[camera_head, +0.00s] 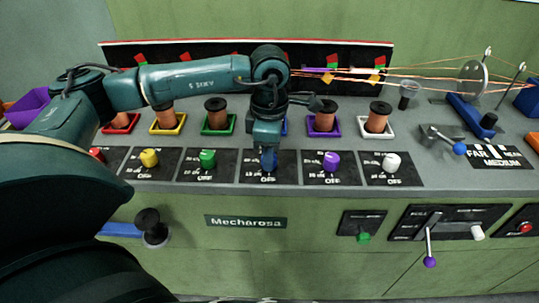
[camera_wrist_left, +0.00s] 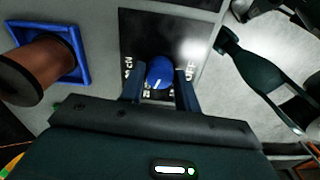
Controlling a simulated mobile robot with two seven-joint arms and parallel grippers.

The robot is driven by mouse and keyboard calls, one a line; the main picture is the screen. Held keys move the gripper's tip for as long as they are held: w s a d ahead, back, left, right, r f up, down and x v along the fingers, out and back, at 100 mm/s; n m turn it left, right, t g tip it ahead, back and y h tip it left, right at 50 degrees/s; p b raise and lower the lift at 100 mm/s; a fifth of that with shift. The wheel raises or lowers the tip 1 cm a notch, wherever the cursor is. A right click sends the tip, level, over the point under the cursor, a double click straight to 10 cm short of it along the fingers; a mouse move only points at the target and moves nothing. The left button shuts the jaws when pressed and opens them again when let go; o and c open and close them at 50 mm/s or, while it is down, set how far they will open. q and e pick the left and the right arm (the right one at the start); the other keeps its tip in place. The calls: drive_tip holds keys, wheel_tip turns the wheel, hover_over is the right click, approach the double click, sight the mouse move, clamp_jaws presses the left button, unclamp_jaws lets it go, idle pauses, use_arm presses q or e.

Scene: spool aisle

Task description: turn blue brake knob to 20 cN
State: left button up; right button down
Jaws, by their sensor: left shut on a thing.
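The blue brake knob (camera_wrist_left: 160,72) sits on its black dial plate (camera_head: 285,175) in the front row of the console. In the left wrist view it stands between the two fingers of my left gripper (camera_wrist_left: 160,92), which is shut on it. The knob's white mark points toward the gripper's side of that view, slightly left. White scale lettering lies to the left and "OFF" to the right; the value at the mark is unreadable. In the head view my left gripper (camera_head: 268,162) comes down from above and largely hides the knob.
Yellow (camera_head: 150,157), green (camera_head: 208,159), purple (camera_head: 332,162) and white (camera_head: 392,162) knobs stand in the same row. Copper spools on coloured holders, such as the purple-framed one (camera_head: 323,117), stand behind.

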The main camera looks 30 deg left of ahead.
use_arm(q)
drive_tip(key=shift+m, duration=0.4)
drive_tip(key=o, duration=1)
wheel_tip(320, 180, up, 13)
drive_tip(key=shift+r, duration=0.1)
idle(0.6)
